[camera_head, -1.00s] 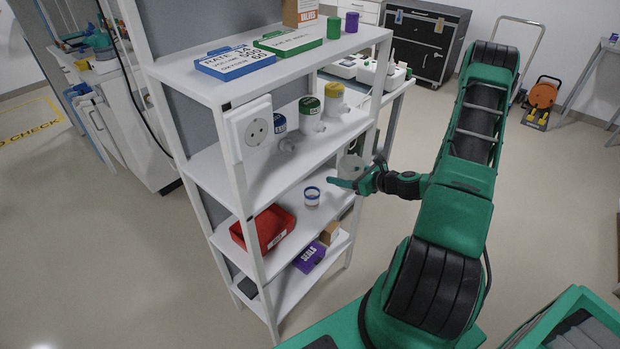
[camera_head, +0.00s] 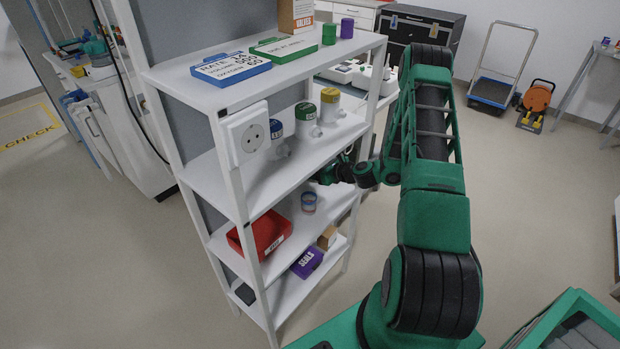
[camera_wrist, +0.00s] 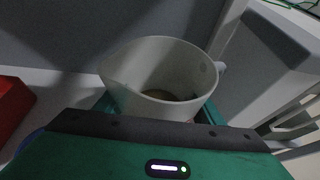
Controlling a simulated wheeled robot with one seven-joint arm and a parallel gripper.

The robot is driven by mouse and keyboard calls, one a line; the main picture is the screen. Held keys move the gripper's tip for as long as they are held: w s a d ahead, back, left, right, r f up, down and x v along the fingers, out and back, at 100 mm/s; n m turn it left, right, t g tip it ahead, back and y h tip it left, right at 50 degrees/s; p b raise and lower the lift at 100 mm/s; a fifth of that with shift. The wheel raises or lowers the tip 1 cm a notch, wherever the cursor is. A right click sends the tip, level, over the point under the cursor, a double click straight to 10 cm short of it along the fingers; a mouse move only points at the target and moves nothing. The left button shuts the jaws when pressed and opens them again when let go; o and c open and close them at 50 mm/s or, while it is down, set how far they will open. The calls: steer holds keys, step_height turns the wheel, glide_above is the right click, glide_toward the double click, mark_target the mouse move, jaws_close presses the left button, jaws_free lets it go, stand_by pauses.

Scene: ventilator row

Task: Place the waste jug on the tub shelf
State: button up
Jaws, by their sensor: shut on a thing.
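My gripper (camera_head: 328,174) is inside the shelf unit, between the shelf with the red tub and the one above it. In the wrist view it (camera_wrist: 157,112) is shut on the waste jug (camera_wrist: 150,75), a pale open-topped jug with a spout at left, roughly upright. The jug's base is hidden, so I cannot tell if it touches the board. The tub shelf (camera_head: 318,222) holds the red tub (camera_head: 262,232) at left and a small banded cup (camera_head: 309,202) near my gripper.
A white shelf post (camera_head: 358,200) stands close to my arm. The shelf below holds a purple box (camera_head: 307,263) and a brown box (camera_head: 327,237). Bare board lies between tub and cup.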

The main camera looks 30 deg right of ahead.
mark_target(308, 182)
steer(key=shift+f, duration=2.15)
steer(key=shift+w+a+f, duration=0.1)
steer(key=shift+w+f, duration=0.1)
steer(key=shift+f, duration=0.25)
steer(key=o, duration=1.1)
steer(key=v, duration=1.2)
